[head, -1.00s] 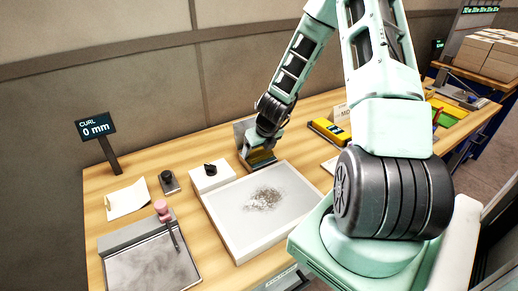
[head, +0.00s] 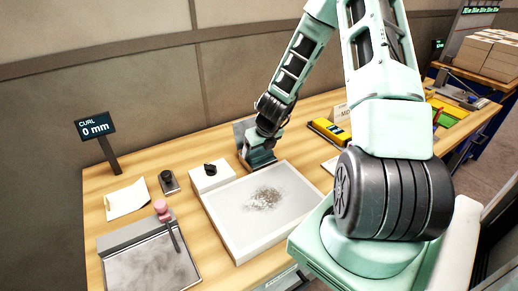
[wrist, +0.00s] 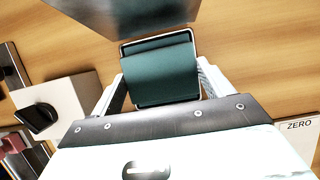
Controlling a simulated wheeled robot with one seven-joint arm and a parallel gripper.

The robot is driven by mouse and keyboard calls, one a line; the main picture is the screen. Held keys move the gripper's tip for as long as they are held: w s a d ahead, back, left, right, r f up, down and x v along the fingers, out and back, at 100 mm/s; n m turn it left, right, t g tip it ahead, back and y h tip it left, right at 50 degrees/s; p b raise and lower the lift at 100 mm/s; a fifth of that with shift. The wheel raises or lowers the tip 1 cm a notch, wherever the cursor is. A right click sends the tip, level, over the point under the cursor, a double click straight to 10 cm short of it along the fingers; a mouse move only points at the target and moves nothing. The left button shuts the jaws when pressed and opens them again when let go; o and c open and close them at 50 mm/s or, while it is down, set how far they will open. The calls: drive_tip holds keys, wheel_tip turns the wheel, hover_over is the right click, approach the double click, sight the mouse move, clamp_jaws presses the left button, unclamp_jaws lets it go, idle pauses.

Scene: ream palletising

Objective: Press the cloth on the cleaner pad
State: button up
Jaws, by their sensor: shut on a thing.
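My gripper (head: 260,150) is low over the table, behind the far edge of the white tray. In the wrist view its two pale fingers stand on either side of a dark green block-like piece, which I take to be the cloth (wrist: 165,82), and it is shut on it. Directly beyond and under the cloth is a dark green surface in a light-edged frame, seemingly the cleaner pad (wrist: 155,44). The cloth overlaps most of the pad. Whether they touch is hard to tell. In the head view the gripper hides most of both.
The white tray (head: 228,238) with a grey smear lies in front. A white box with a black knob (head: 210,168) stands left of the gripper. A grey panel (wrist: 130,12) stands close behind the pad. A yellow tool (head: 328,130) lies to the right.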

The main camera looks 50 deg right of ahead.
sight(259, 151)
drive_tip(key=shift+r+p, duration=2.7)
drive_tip(key=shift+r, duration=0.8)
